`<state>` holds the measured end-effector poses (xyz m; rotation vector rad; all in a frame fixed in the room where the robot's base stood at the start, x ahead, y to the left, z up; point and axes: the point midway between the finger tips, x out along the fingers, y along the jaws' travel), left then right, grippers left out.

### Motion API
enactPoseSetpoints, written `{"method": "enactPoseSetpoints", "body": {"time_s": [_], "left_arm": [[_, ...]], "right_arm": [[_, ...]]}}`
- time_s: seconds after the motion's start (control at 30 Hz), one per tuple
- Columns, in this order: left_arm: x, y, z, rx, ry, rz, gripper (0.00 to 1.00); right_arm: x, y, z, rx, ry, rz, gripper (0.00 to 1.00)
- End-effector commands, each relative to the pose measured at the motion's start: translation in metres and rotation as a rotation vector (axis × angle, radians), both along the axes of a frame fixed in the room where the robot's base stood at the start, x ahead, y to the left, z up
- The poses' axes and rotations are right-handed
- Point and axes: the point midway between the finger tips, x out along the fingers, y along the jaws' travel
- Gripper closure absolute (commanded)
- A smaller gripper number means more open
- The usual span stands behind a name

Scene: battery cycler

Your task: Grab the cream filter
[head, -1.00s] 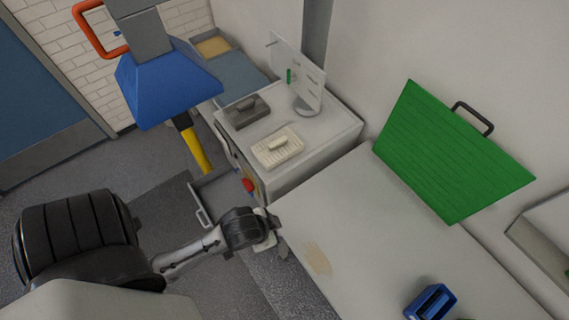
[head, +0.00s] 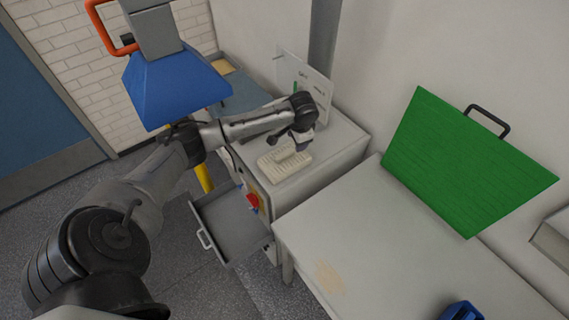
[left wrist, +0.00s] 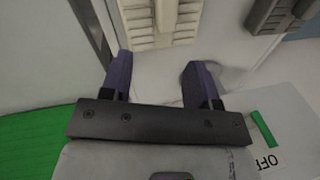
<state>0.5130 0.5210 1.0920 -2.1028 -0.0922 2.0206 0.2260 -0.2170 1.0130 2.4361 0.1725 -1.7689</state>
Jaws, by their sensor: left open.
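The cream filter (head: 284,166) is a ribbed pale block with a raised handle, lying on top of the light grey cabinet (head: 318,165). In the left wrist view the cream filter (left wrist: 158,22) shows at the top edge, partly cut off. My left gripper (head: 303,146) is above the cabinet, close to the filter's far right side. In the left wrist view its two purple fingers (left wrist: 160,72) are apart with nothing between them, and the filter lies beyond their tips. My right gripper is not in view.
A dark grey block (left wrist: 272,14) lies beside the filter. A white sign panel (head: 298,75) stands at the cabinet's back. An open grey drawer (head: 232,222) sticks out in front. A green board (head: 465,165) stands by the white table (head: 380,240), whose middle is clear.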

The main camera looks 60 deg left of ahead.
Motion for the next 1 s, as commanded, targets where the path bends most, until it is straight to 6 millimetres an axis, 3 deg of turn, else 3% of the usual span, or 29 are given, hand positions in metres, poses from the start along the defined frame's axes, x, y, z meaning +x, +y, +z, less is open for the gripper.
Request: {"method": "enactPoseSetpoints", "body": {"time_s": [0.03, 0.17, 0.7, 1.0], "left_arm": [[-0.007, 0.015, -0.006, -0.039, 0.042, 0.061, 0.45], [-0.021, 0.026, -0.018, -0.135, 0.114, 0.163, 0.45], [-0.033, 0.023, -0.066, -0.204, 0.153, 0.224, 0.45], [-0.034, 0.023, -0.074, -0.202, 0.150, 0.221, 0.45]], "right_arm": [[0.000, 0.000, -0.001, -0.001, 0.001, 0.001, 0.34], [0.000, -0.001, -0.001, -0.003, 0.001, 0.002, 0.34], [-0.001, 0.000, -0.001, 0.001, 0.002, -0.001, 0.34], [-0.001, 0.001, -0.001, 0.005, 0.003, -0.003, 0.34]]}}
